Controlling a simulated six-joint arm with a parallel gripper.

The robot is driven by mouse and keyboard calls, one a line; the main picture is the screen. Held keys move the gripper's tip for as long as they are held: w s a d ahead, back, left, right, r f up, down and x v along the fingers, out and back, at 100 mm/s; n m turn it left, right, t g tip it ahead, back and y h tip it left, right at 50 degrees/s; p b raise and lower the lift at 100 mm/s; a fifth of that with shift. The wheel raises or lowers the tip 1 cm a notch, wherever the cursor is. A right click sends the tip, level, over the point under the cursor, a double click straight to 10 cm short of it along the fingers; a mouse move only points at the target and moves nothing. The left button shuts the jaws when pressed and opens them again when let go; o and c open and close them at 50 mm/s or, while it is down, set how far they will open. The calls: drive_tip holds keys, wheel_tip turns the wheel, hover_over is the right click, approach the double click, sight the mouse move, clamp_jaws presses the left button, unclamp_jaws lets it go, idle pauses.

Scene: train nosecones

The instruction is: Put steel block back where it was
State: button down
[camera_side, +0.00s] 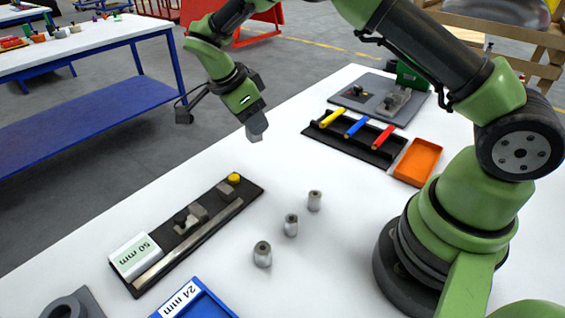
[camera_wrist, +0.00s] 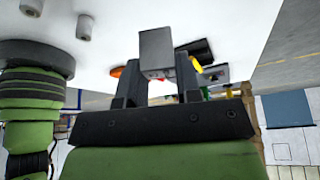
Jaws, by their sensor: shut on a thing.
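My gripper (camera_side: 257,126) is in the air above the middle of the white table. In the side view the block is small and hard to separate from the fingertips. On the near left a black tray (camera_side: 145,287) labelled 50 mm holds grey blocks (camera_side: 197,212), a long steel bar (camera_side: 190,240) and a yellow knob (camera_side: 234,178).
Three steel cylinders (camera_side: 291,225) stand on the table near my base. A black rack (camera_side: 318,128) with yellow, blue and red handles, an orange tray (camera_side: 418,160) and a grey plate (camera_side: 357,106) with parts lie at the back right. A blue bin (camera_side: 205,287) labelled 24 mm stands in front.

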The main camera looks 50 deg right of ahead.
drive_tip(key=d+f+m, duration=0.1)
drive_tip(key=d, duration=0.1)
drive_tip(key=s+d+f+m+g, duration=0.1)
drive_tip(key=d+f+m, duration=0.1)
drive_tip(key=d, duration=0.1)
drive_tip(key=s+d+f+m+y, duration=0.1)
drive_tip(key=d+f+m, duration=0.1)
drive_tip(key=d, duration=0.1)
drive_tip(key=shift+s+f+g, duration=0.15)
drive_tip(key=shift+f+g, duration=0.1)
drive_tip(key=shift+g, duration=0.15)
drive_tip(key=shift+f, duration=2.4)
drive_tip(key=shift+f, duration=0.1)
drive_tip(key=c, duration=0.8)
unclamp_jaws()
